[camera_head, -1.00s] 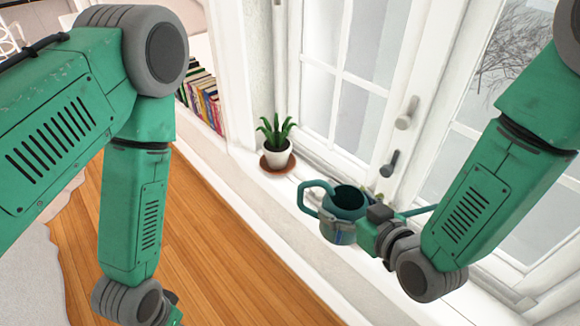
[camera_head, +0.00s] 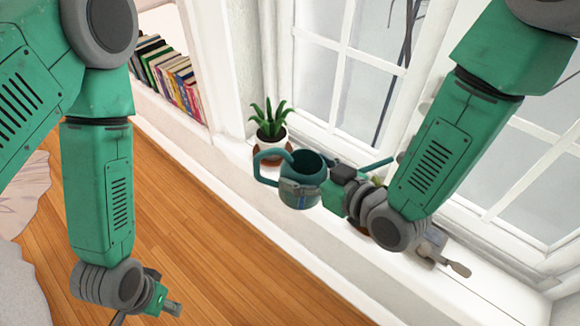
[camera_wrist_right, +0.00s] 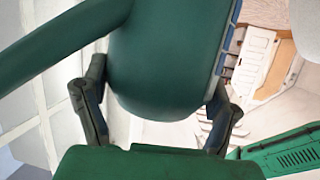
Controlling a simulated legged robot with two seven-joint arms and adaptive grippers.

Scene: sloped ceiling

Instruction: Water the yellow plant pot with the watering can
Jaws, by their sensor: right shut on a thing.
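The teal watering can (camera_head: 300,194) is in my right gripper (camera_head: 322,190), raised in front of the windowsill. Its mouth faces up, its handle is on the left and its thin spout (camera_head: 377,164) shows on the right behind the gripper. In the right wrist view the gripper's fingers (camera_wrist_right: 155,108) lie on both sides of the can (camera_wrist_right: 165,60). I see no yellow pot; green leaves (camera_head: 378,181) and a bit of brown saucer show behind my right gripper, the pot there hidden. My left gripper (camera_head: 147,312) hangs low at the bottom left, partly cut off.
A grey tool (camera_head: 445,253) lies on the sill at right. Tall windows rise behind. Books (camera_head: 170,75) fill a low shelf at left. Wooden floor lies below.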

